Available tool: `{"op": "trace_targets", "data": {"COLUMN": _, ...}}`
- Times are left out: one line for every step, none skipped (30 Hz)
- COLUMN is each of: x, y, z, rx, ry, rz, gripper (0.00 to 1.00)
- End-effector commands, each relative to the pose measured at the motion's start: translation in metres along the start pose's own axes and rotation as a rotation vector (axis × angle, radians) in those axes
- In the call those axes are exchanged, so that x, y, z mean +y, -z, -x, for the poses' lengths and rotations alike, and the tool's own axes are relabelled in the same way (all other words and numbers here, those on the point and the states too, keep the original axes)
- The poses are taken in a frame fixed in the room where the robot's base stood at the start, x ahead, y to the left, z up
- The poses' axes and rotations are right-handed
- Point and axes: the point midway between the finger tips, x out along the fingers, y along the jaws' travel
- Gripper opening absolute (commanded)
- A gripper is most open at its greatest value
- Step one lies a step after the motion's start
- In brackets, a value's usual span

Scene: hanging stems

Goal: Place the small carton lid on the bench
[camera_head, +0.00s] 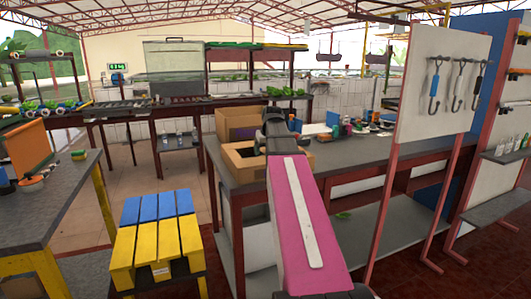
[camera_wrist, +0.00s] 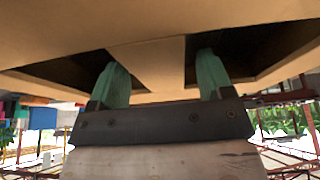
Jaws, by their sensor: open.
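My gripper (camera_wrist: 160,72) is open in the wrist view, its two green fingers apart. The fingertips reach up to a brown cardboard carton (camera_wrist: 160,28) that fills the top of that view. A cardboard strip (camera_wrist: 150,65) shows between the fingers, with dark gaps on both sides. I cannot tell whether the fingers touch it. In the head view my pink arm hides the fingertips, and its dark wrist is beside an open cardboard carton (camera_head: 240,153) on the grey bench (camera_head: 350,156). I cannot pick out the small carton lid for sure in either view.
Another brown carton (camera_head: 226,121) stands behind the open one. Bottles and small items (camera_head: 345,127) stand farther right on the bench. A white hook panel (camera_head: 437,85) rises at its front right. A yellow and blue slatted stand (camera_head: 158,240) is at lower left.

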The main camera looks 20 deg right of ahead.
Motion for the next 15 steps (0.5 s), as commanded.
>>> {"op": "trace_targets", "data": {"x": 0.0, "y": 0.0, "z": 0.007, "rx": 0.002, "ry": 0.0, "rz": 0.0, "gripper": 0.73}}
{"op": "trace_targets", "data": {"x": 0.0, "y": 0.0, "z": 0.011, "rx": 0.001, "ry": 0.0, "rz": 0.0, "gripper": 0.73}}
{"op": "trace_targets", "data": {"x": 0.0, "y": 0.0, "z": 0.017, "rx": 0.001, "ry": 0.0, "rz": 0.0, "gripper": 0.73}}
{"op": "trace_targets", "data": {"x": 0.0, "y": 0.0, "z": 0.022, "rx": 0.002, "ry": 0.0, "rz": 0.0, "gripper": 0.73}}
{"op": "trace_targets", "data": {"x": 0.0, "y": 0.0, "z": 0.027, "rx": 0.002, "ry": -0.001, "rz": 0.0, "gripper": 0.73}}
{"op": "trace_targets", "data": {"x": 0.0, "y": 0.0, "z": 0.034, "rx": 0.002, "ry": 0.0, "rz": 0.0, "gripper": 0.73}}
{"op": "trace_targets", "data": {"x": 0.0, "y": 0.0, "z": 0.039, "rx": 0.001, "ry": 0.0, "rz": 0.0, "gripper": 0.73}}
{"op": "trace_targets", "data": {"x": 0.0, "y": 0.0, "z": 0.043, "rx": 0.002, "ry": 0.0, "rz": 0.0, "gripper": 0.73}}
{"op": "trace_targets", "data": {"x": 0.0, "y": 0.0, "z": 0.05, "rx": 0.002, "ry": 0.0, "rz": 0.0, "gripper": 0.73}}
{"op": "trace_targets", "data": {"x": 0.0, "y": 0.0, "z": 0.055, "rx": 0.002, "ry": 0.0, "rz": 0.0, "gripper": 0.73}}
{"op": "trace_targets", "data": {"x": 0.0, "y": 0.0, "z": 0.06, "rx": 0.001, "ry": 0.0, "rz": 0.0, "gripper": 0.73}}
{"op": "trace_targets", "data": {"x": 0.0, "y": 0.0, "z": 0.067, "rx": 0.002, "ry": 0.0, "rz": 0.0, "gripper": 0.73}}
{"op": "trace_targets", "data": {"x": 0.0, "y": 0.0, "z": 0.071, "rx": 0.002, "ry": -0.001, "rz": 0.0, "gripper": 0.73}}
{"op": "trace_targets", "data": {"x": 0.0, "y": 0.0, "z": 0.076, "rx": 0.002, "ry": 0.0, "rz": 0.0, "gripper": 0.73}}
{"op": "trace_targets", "data": {"x": 0.0, "y": 0.0, "z": 0.082, "rx": 0.001, "ry": 0.0, "rz": 0.0, "gripper": 0.73}}
